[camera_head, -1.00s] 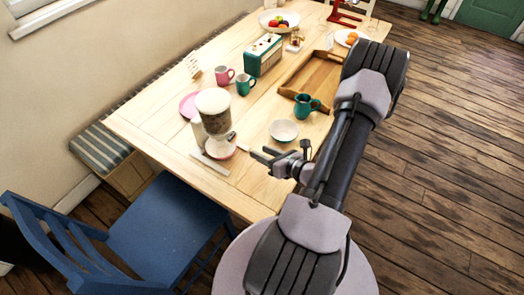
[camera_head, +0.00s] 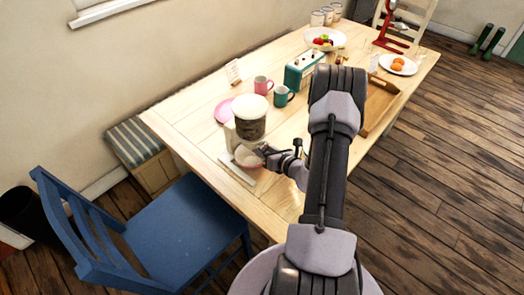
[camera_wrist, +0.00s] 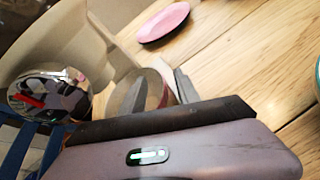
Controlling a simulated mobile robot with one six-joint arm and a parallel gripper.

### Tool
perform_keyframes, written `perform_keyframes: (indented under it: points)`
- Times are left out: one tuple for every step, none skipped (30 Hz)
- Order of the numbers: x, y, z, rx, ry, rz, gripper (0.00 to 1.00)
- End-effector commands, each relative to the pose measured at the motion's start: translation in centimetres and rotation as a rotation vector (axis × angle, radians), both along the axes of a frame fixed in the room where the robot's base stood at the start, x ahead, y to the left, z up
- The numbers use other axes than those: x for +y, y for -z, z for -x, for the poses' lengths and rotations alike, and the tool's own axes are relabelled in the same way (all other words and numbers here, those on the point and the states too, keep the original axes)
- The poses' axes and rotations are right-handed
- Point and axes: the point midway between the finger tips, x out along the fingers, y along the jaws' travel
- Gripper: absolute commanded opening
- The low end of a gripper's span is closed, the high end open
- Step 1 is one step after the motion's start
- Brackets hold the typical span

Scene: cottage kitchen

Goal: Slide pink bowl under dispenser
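The dispenser (camera_head: 250,122), with a white lid and a dark clear body, stands near the table's front left edge. The pink bowl (camera_head: 246,157) is low beneath its front, its rim partly hidden by the dispenser. My gripper (camera_head: 266,155) is at the bowl's right side, low over the table. In the wrist view the bowl's pink outer wall (camera_wrist: 163,95) shows between my two grey fingers, which stand apart. I cannot tell whether they touch it. The dispenser fills the left of that view, with a shiny round metal part.
A pink plate (camera_head: 226,109) lies behind the dispenser. A pink mug (camera_head: 263,85), a teal mug (camera_head: 283,95) and a green box (camera_head: 303,70) stand farther back. A wooden tray (camera_head: 380,104) lies right, partly behind my arm. A blue chair (camera_head: 180,230) stands in front.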

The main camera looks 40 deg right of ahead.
Motion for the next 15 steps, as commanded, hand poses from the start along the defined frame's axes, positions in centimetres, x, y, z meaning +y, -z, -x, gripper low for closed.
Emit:
perform_keyframes:
  points:
    - [0.01, 0.25, -0.36, 0.001, -0.002, 0.000, 0.38]
    - [-0.01, 0.29, -0.52, 0.001, -0.001, 0.001, 0.38]
    - [-0.05, 0.33, -0.69, 0.001, -0.001, 0.001, 0.38]
    - [-0.07, 0.34, -0.77, 0.001, -0.001, 0.001, 0.38]
    - [-0.08, 0.35, -0.83, 0.000, 0.001, 0.000, 0.38]
    - [-0.08, 0.34, -0.87, 0.000, 0.001, 0.000, 0.38]
    - [-0.09, 0.33, -0.89, 0.000, 0.001, 0.000, 0.38]
    - [-0.09, 0.32, -0.88, 0.000, 0.001, 0.000, 0.38]
    - [-0.09, 0.32, -0.87, 0.000, 0.001, 0.000, 0.38]
    - [-0.09, 0.31, -0.86, 0.000, 0.001, 0.000, 0.38]
    - [-0.09, 0.31, -0.86, 0.000, 0.001, 0.000, 0.38]
    - [-0.09, 0.31, -0.85, 0.000, 0.001, 0.000, 0.38]
    - [-0.08, 0.32, -0.85, 0.000, 0.001, 0.000, 0.33]
    - [-0.08, 0.32, -0.85, 0.000, 0.001, 0.000, 0.27]
    - [-0.08, 0.32, -0.84, 0.000, 0.001, 0.000, 0.19]
